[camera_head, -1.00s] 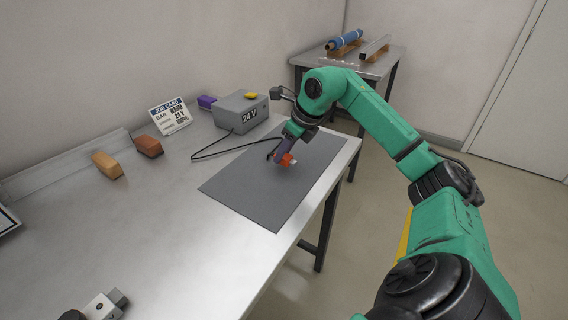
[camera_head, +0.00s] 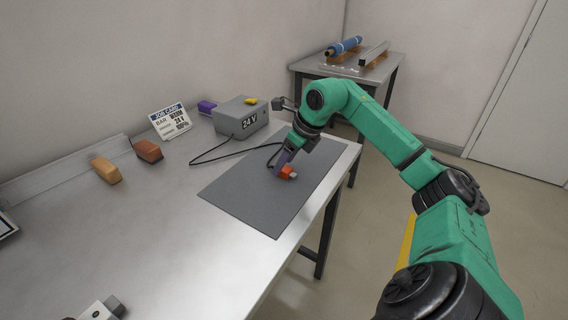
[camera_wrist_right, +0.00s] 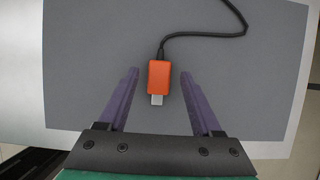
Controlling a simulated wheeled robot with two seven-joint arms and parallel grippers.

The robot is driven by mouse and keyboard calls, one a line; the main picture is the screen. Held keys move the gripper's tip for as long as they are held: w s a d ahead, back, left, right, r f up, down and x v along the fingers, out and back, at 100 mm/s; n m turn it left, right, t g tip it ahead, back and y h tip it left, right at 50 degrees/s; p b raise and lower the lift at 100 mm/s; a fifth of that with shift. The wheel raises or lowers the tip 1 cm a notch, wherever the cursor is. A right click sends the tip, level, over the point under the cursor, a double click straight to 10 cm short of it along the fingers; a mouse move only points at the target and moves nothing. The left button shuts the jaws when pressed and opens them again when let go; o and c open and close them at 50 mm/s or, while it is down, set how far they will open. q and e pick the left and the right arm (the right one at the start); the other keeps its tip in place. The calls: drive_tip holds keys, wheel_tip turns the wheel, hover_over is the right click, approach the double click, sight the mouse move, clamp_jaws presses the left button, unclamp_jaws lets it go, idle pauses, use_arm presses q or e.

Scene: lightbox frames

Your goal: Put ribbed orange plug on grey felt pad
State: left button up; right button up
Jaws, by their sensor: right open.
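The orange plug (camera_head: 288,172) lies on the grey felt pad (camera_head: 238,195), toward the pad's right side. In the right wrist view the plug (camera_wrist_right: 159,76) has a pale metal tip and a black cable running from its far end; its ribs cannot be made out. My right gripper (camera_head: 281,168) is just over the pad at the plug. In the right wrist view its purple fingers (camera_wrist_right: 159,74) are open, one on each side of the plug, with a gap on both sides.
A grey 24 V box (camera_head: 241,117) with a yellow part on top stands behind the pad. A job card (camera_head: 170,121), a brown block (camera_head: 148,151) and a tan block (camera_head: 106,170) stand along the back. The bench (camera_head: 165,235) is clear left of the pad.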

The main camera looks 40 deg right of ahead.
drive_tip(key=v, duration=1.1)
